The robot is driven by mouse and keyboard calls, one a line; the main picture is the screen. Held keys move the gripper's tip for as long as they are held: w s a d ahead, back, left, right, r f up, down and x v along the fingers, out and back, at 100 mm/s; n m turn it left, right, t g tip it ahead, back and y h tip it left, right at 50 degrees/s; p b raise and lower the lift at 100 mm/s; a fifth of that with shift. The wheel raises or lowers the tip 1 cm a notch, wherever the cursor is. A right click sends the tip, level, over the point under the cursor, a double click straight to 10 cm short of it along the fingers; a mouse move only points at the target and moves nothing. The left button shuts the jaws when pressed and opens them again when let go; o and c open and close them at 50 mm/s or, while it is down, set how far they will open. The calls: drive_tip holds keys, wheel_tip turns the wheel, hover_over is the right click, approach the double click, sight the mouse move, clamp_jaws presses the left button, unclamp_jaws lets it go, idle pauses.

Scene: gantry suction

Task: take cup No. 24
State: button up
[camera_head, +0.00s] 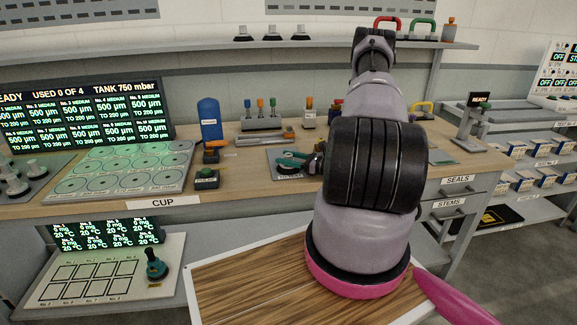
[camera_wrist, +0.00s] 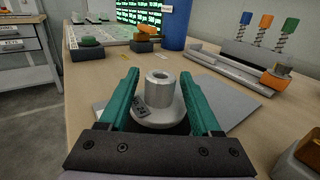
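A pale grey suction cup (camera_wrist: 160,106) with a round flange and an upright hollow neck stands in the middle of the wrist view. I cannot tell whether the fingers touch the flange. In the head view my gripper (camera_head: 291,159) is over a grey plate (camera_head: 279,171) on the bench; my arm hides part of this area.
A blue cylinder (camera_head: 209,118) and a button box marked PULSE (camera_head: 206,179) stand left of the plate. A rack with coloured spring stems (camera_head: 261,122) stands behind. A tray of round cup places (camera_head: 125,170) lies at the left. Wooden bench (camera_head: 235,192) shows between.

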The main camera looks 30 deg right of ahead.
clamp_jaws()
